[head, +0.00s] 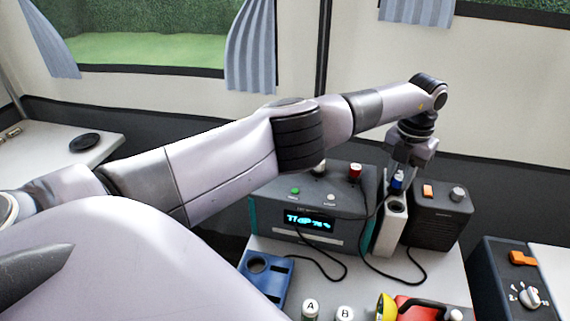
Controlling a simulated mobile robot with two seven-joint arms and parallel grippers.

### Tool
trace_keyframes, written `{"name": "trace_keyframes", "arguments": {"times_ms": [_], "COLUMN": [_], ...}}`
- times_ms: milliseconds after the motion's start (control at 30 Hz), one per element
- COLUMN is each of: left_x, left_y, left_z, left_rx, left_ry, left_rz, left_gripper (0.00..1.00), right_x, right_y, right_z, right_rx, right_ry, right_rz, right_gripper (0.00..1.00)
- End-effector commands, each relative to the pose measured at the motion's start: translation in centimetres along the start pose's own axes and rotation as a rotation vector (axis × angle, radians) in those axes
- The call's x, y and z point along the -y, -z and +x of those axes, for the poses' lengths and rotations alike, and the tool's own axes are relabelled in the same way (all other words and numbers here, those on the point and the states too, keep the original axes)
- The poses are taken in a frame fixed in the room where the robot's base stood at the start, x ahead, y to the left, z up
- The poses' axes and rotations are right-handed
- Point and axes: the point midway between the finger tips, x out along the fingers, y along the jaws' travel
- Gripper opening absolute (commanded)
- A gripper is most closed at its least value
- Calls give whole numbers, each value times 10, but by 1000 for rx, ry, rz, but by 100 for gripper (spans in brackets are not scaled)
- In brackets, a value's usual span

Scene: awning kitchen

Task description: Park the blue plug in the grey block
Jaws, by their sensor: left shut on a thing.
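The blue plug (397,182) is in my left gripper (398,173), which is shut on it and points down. The grey block (391,232) is narrow and pale, and stands between the display unit and a black box. Its dark top opening (395,207) lies just below the plug. I cannot tell whether the plug's tip is above the opening or inside it. A thin black cable (362,245) hangs near the plug and curves down across the counter. My right gripper is not in view.
The display unit (347,221) stands left of the block, the black box (441,220) with an orange switch right of it. A blue holder (265,287), bottles A (310,308) and B (344,313), a red item (420,309) and a dial box (508,278) are nearer. My left arm crosses the view.

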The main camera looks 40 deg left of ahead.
Motion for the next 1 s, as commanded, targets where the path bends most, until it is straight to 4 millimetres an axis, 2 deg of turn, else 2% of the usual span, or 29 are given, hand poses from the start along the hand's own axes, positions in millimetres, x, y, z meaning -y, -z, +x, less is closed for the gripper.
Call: {"name": "trace_keyframes", "arguments": {"times_ms": [667, 700, 767, 967, 1000], "left_x": [0, 0, 0, 0, 0], "left_y": [0, 0, 0, 0, 0], "left_z": [4, 3, 3, 3, 4], "left_rx": [0, 0, 0, 0, 0], "left_ry": [-1, 0, 0, -1, -1], "left_rz": [0, 0, 0, 0, 0], "left_gripper": [0, 37, 57, 57, 64], "right_x": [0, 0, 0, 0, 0], "right_y": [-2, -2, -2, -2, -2], "right_z": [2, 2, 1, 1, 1], "right_rx": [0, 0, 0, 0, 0], "right_ry": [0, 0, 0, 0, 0], "right_rz": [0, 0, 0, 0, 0], "right_gripper": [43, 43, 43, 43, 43]}}
